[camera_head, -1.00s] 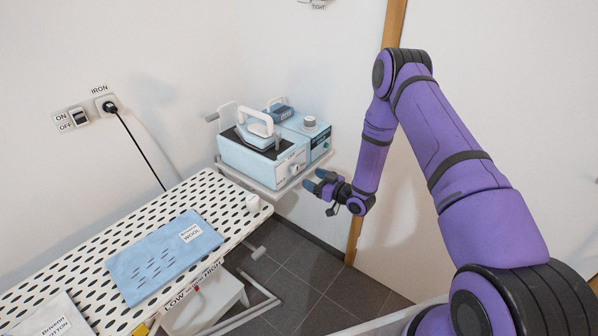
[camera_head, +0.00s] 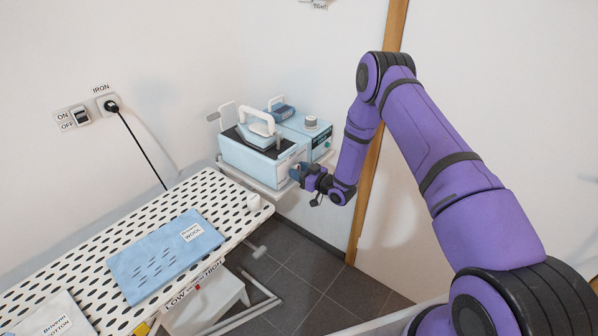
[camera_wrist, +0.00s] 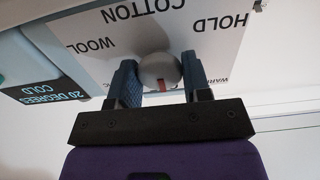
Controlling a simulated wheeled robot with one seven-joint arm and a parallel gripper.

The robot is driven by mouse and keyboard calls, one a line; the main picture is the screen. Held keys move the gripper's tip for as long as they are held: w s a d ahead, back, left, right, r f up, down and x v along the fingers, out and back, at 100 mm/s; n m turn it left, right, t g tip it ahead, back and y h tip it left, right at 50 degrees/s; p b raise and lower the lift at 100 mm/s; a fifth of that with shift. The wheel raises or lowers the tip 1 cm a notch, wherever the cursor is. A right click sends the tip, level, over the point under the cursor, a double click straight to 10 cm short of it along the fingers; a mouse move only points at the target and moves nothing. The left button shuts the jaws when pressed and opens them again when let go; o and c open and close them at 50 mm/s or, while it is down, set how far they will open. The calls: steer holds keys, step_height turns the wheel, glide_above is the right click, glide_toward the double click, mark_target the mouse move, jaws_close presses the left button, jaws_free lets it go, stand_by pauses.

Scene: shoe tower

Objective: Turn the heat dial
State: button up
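The heat dial (camera_wrist: 160,70) is a round grey knob with a red mark on its lower side in the wrist view. It sits on a white panel (camera_wrist: 90,45) with upside-down labels COTTON, WOOL and HOLD. My gripper (camera_wrist: 160,80) has one finger on each side of the dial, very close to it. The fingers are apart; firm contact on both sides does not show. In the head view, my gripper (camera_head: 295,172) is at the front of the light-blue ironing station (camera_head: 245,160) and hides the dial.
The white iron (camera_head: 258,130) rests on the station, beside a blue unit (camera_head: 318,140) with a grey knob on top. The perforated ironing board (camera_head: 215,190) stands at the left with a blue wool cloth (camera_head: 165,255). A wall switch (camera_head: 80,116) is farther left.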

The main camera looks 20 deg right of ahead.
steer(key=shift+c, duration=1.1)
steer(key=shift+m, duration=0.3)
steer(key=m, duration=0.4)
steer(key=shift+d, duration=0.1)
steer(key=m, duration=1.3)
steer(key=shift+m, duration=0.4)
steer(key=m, duration=0.5)
steer(key=shift+m, duration=0.3)
